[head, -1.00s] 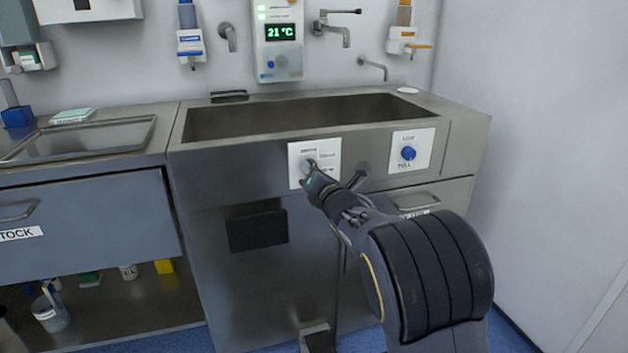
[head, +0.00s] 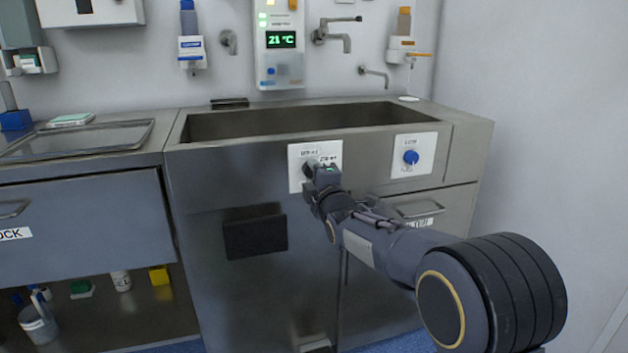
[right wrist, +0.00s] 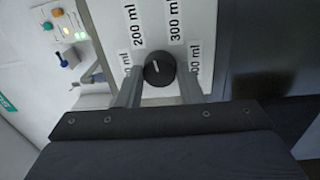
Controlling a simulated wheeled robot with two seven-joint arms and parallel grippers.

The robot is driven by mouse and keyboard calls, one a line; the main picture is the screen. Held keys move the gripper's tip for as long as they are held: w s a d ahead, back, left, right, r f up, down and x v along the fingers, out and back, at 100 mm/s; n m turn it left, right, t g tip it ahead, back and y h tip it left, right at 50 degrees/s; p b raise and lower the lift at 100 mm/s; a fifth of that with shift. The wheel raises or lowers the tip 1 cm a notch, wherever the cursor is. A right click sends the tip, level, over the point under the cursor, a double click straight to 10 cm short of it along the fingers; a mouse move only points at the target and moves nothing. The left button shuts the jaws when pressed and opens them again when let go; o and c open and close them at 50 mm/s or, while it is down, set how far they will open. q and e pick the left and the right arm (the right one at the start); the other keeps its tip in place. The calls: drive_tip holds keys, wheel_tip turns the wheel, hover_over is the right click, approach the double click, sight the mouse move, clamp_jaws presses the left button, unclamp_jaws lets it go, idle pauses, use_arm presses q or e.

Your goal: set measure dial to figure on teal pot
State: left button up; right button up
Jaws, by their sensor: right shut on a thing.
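The black measure dial (right wrist: 159,68) sits on a white plate (head: 296,180) on the sink's front. In the right wrist view, labels reading 200 ml and 300 ml stand above it, with partly hidden ml labels at either side. Its white pointer mark points up and slightly left, between 200 ml and 300 ml, nearer 200 ml. My right gripper (right wrist: 160,84) is shut on the dial, one finger on each side; in the head view the gripper (head: 318,172) covers part of the plate. I cannot make out a teal pot. My left gripper is not in view.
A second plate with a blue knob (head: 411,157) is right of the dial. A dark box (head: 255,235) juts out below left. The steel sink (head: 235,125) is above, with taps on the wall. A bucket (head: 38,325) and bottles stand on the lower left shelf.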

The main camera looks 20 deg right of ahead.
drive_tip(key=m+p, duration=0.1)
drive_tip(key=m, duration=0.9)
drive_tip(key=m+h, duration=0.1)
drive_tip(key=m, duration=0.9)
drive_tip(key=shift+g+h+p, duration=0.3)
drive_tip(key=shift+g+p, duration=0.05)
drive_tip(key=shift+g, duration=0.05)
drive_tip(key=shift+a+m, duration=0.1)
drive_tip(key=shift+m, duration=0.3)
drive_tip(key=o, duration=1)
drive_tip(key=shift+r, duration=0.1)
drive_tip(key=shift+s, duration=0.1)
